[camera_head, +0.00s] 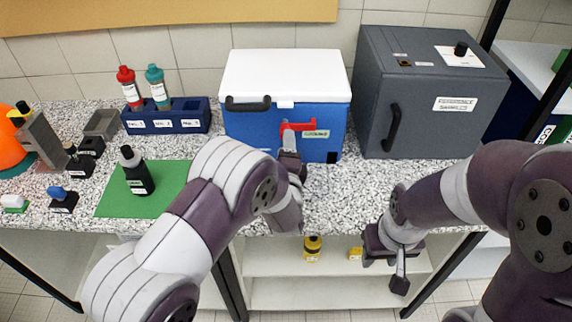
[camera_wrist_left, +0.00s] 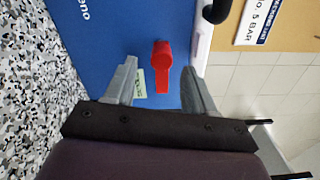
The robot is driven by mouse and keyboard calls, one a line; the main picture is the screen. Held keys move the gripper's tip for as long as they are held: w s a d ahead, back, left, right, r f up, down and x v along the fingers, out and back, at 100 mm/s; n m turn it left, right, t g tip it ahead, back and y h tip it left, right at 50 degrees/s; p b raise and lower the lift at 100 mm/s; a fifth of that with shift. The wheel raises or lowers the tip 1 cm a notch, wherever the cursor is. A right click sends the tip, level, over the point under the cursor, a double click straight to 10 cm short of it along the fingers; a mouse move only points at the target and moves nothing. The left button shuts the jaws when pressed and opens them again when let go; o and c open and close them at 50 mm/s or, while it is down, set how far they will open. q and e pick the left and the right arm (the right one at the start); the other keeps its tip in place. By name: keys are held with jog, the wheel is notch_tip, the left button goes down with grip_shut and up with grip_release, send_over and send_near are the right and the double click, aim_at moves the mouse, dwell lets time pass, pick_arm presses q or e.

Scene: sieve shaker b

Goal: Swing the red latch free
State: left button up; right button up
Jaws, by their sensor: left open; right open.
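The red latch (camera_head: 299,127) is on the front of the blue cooler box (camera_head: 250,128), just below its white lid (camera_head: 290,75). Its arm lies about level, pointing right towards a small label. In the left wrist view the latch (camera_wrist_left: 163,68) shows between my finger tips, with blue gaps on both sides. My left gripper (camera_head: 288,143) is open in front of the cooler, partly hidden by its own arm. Its two fingers also show in the left wrist view (camera_wrist_left: 159,72). My right gripper (camera_head: 399,272) hangs low before the counter's front edge, empty, away from the cooler.
A grey cabinet (camera_head: 430,115) with a black handle stands right of the cooler. Left are a blue rack (camera_head: 167,122) with red and teal bottles, and a black bottle (camera_head: 136,172) on a green mat (camera_head: 115,203). The speckled counter (camera_head: 345,195) before the cooler is clear.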

pick_arm(q)
jog(key=s+b, duration=0.1)
jog(key=s, duration=0.6)
jog(key=shift+s, duration=0.25)
